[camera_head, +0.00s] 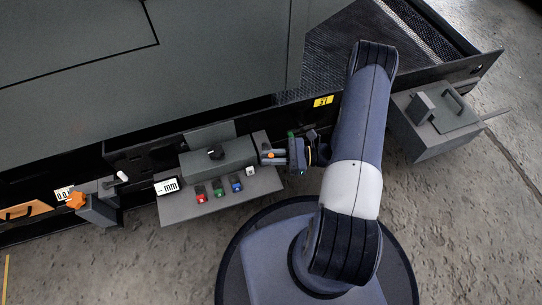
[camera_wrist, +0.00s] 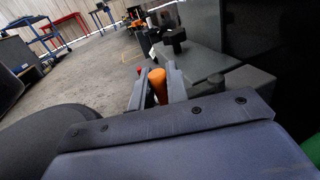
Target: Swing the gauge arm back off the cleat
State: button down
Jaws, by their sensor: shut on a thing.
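My gripper (camera_head: 272,157) is at the right end of a grey fitting shelf (camera_head: 215,203), its fingers pointing left. In the wrist view, my gripper (camera_wrist: 157,90) has its two grey fingers on either side of an upright orange peg (camera_wrist: 157,79), and it is shut on it. The peg's top also shows as an orange dot in the head view (camera_head: 270,155). The peg looks like a handle, but its base and any link to a gauge arm are hidden by the fingers. I cannot make out the cleat.
A grey box with a black knob (camera_head: 216,152) stands left of my gripper. Red (camera_head: 201,197), green (camera_head: 218,191) and blue (camera_head: 236,186) pieces sit along the shelf's front, near an "mm" label (camera_head: 167,186). A lidded grey box (camera_head: 433,120) is right of my arm. The large enclosure is behind.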

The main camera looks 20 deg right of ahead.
jog(key=c, duration=1.5)
grip_release()
jog(key=p+v, duration=0.2)
jog(key=v, duration=0.9)
jog(key=shift+a, duration=0.2)
jog(key=shift+t, duration=0.3)
jog(key=shift+b+x, duration=0.9)
jog(key=shift+x, duration=4.5)
jog(key=shift+s+f, duration=0.1)
jog(key=shift+s, duration=0.05)
